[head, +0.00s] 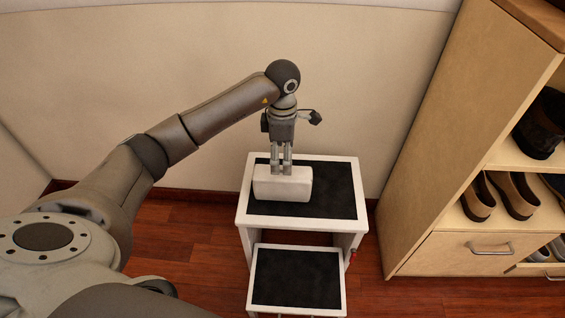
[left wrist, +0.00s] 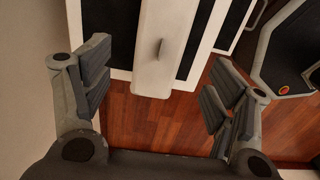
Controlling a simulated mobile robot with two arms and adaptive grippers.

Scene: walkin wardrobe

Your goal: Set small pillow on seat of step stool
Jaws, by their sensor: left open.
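The small pillow (head: 283,187) is a white block lying on the black top pad of the step stool (head: 343,223), towards its left side. The stool is white with two black-padded levels. My left gripper (head: 281,171) points down right at the pillow, its fingertips overlapping the pillow's upper edge in the head view. In the left wrist view its fingers are spread apart, with the pillow (left wrist: 157,78) seen between and beyond them. A small grey piece shows on the pillow's face there. My right gripper is not in view.
The lower step (head: 297,277) is bare. A wooden shoe cabinet (head: 430,190) with shoes (head: 515,195) stands to the right. The wall (head: 360,60) is close behind the stool. Red-brown wooden floor (head: 190,240) is free left of the stool.

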